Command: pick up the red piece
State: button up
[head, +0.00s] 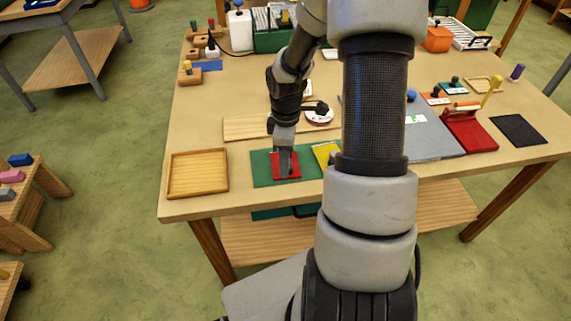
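The red piece (293,171) is a flat red square lying on a green mat (261,169) near the table's front edge. My gripper (285,174) points down right over the red piece and covers part of it. The fingertips look very close to the piece or touching it, but I cannot tell which. The fingers are too small and too much in line with the view to show whether they are open or shut on it.
A yellow piece (322,152) lies just right of the red one, partly behind my arm. A shallow wooden tray (172,193) stands left of the mat. A wooden strip (238,130) lies behind it. A red holder (470,136) and black mat (519,130) are at right.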

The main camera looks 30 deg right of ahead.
jog(key=shift+c, duration=0.3)
jog(key=c, duration=1)
jog(key=shift+r, duration=0.1)
notch_tip(320, 180, up, 10)
jog(key=shift+f+p, duration=0.1)
jog(key=shift+p, duration=0.2)
